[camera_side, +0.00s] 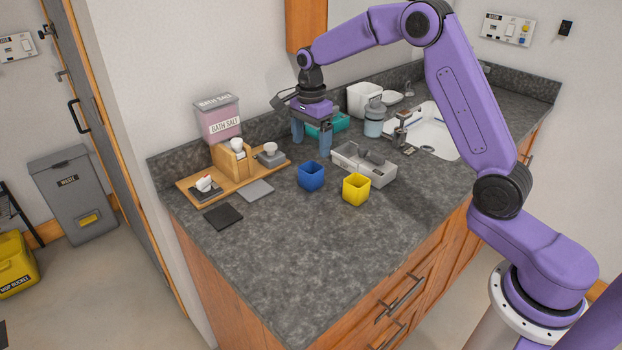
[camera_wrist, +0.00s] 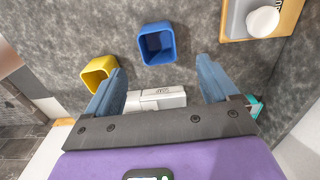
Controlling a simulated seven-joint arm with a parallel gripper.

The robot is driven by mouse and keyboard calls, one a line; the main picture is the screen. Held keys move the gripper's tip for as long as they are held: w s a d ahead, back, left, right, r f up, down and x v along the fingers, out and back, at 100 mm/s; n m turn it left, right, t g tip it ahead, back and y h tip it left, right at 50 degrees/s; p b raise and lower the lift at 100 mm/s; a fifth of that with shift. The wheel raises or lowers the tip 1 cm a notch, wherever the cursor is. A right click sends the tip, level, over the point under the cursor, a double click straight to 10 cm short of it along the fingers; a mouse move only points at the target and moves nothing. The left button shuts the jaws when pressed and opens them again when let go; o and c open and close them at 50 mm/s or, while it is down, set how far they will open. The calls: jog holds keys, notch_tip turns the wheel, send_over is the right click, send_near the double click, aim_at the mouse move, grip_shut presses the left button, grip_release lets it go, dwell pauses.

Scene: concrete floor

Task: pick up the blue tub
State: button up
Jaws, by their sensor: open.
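The blue tub (camera_side: 311,177) is a small square open container standing upright on the dark stone counter, left of a yellow tub (camera_side: 355,189). In the wrist view the blue tub (camera_wrist: 157,44) lies ahead of the fingertips, between their lines, and its inside looks empty. My gripper (camera_side: 312,141) is above the counter, behind the blue tub and apart from it. Its two blue-grey fingers are spread with nothing between them, as the wrist view of my gripper (camera_wrist: 162,75) also shows.
A grey divided tray (camera_side: 345,160) stands close to the tubs. A wooden board (camera_side: 184,186) with dispensers and a bath salt box (camera_side: 217,120) are at left. A teal container (camera_side: 340,123), a jar (camera_side: 374,122) and the sink (camera_side: 432,130) are behind. The front counter is clear.

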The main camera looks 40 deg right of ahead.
aim_at(311, 169)
notch_tip(311, 169, down, 9)
jog(key=shift+s+a, duration=0.1)
jog(key=shift+s, duration=0.05)
jog(key=c, duration=1)
